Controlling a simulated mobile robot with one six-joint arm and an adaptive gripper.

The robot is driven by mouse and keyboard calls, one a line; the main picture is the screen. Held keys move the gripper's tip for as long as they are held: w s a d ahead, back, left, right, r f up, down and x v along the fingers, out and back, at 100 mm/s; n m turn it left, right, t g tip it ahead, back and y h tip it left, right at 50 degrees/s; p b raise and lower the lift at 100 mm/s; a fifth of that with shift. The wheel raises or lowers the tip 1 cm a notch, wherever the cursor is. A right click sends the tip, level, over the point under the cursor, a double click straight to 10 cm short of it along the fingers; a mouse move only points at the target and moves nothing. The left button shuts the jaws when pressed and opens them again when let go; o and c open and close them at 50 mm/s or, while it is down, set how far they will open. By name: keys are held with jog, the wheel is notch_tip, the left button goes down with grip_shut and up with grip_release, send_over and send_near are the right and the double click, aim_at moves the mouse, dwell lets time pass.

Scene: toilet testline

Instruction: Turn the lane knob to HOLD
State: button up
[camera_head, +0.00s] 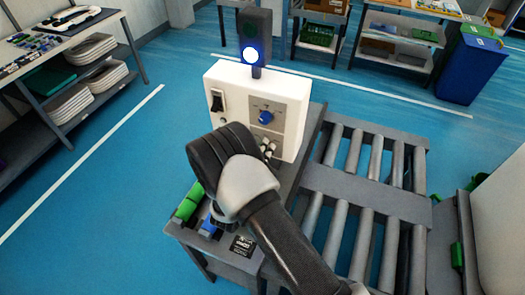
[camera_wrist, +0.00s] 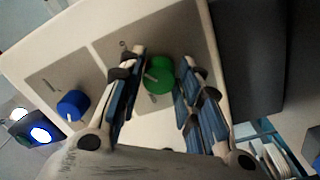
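A white control box (camera_head: 240,82) stands on the bench, with a blue knob (camera_head: 265,117) on a grey plate on its front. The wrist view shows this blue knob (camera_wrist: 73,104) and a second, green knob (camera_wrist: 158,76) on another grey plate. Each knob has a pale pointer line. The labels are too small to read, so I cannot tell which is the lane knob. My gripper (camera_wrist: 157,92) is open, its blue-padded fingers on either side of the green knob, with gaps visible. In the head view my arm hides the green knob; the fingertips (camera_head: 268,149) show near the box front.
A signal lamp (camera_head: 250,55) on the box glows bluish white. A black rocker switch (camera_head: 216,100) sits left of the blue knob. Green parts (camera_head: 188,203) lie at the bench's left end. A roller conveyor (camera_head: 358,205) stands at the right. The blue floor at left is clear.

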jog(key=o, duration=0.3)
jog(key=v, duration=1.2)
dwell(0.3)
